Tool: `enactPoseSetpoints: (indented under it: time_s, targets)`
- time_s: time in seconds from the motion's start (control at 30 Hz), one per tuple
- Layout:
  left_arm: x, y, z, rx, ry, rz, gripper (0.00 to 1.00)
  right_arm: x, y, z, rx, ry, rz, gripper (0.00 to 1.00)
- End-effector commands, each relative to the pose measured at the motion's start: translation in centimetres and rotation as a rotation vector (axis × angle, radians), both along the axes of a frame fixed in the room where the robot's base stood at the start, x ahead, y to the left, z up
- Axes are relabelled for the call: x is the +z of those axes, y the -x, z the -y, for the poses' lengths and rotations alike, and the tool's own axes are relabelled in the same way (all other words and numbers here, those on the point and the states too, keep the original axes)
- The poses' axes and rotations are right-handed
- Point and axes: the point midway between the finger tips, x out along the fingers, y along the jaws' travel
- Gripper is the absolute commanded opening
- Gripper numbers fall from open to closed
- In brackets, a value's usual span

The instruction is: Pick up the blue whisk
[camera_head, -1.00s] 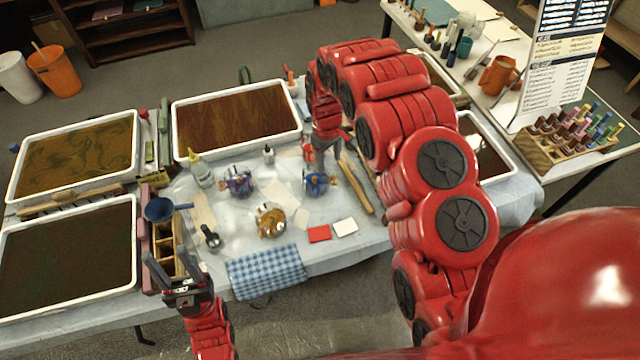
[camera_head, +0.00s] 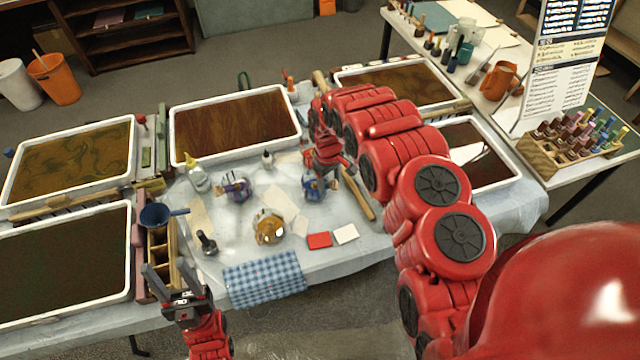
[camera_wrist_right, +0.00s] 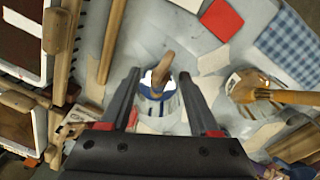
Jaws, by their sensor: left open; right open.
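The blue whisk (camera_wrist_right: 163,68) shows in the right wrist view as a brown handle sticking up from a clear jar with blue in it. In the head view its jar (camera_head: 313,187) stands on the table, partly hidden by my right gripper (camera_head: 324,170). In the right wrist view my right gripper (camera_wrist_right: 159,74) is open, with one finger on each side of the handle and jar; I cannot tell whether they touch. My left gripper (camera_head: 176,270) is open and empty near the table's front left edge.
A jar with purple (camera_head: 237,188) and an amber jar (camera_head: 269,229) stand to the left. A wooden rod (camera_head: 358,195) lies just right of the jar. Red (camera_head: 319,240) and white (camera_head: 346,234) cards and a checked cloth (camera_head: 264,279) lie in front. Trays (camera_head: 234,152) surround this area.

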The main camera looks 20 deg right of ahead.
Motion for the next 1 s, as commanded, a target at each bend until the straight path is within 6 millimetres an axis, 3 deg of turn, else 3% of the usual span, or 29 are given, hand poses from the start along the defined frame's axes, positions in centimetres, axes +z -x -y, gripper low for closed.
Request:
enactPoseSetpoints:
  time_s: [0.47,0.73,1.0]
  targets:
    - [2.4,0.0,0.0,0.0,0.0,0.0,0.5,-2.9,-0.5,-0.1,0.0,-0.001,0.0,0.62]
    - [2.5,0.0,0.0,0.0,0.0,0.0,0.5,-5.0,-0.5,0.0,0.0,-0.002,-0.001,0.62]
    - [2.5,0.0,0.0,0.0,0.0,0.0,0.5,-5.3,-0.6,0.1,-0.001,0.0,0.0,0.62]
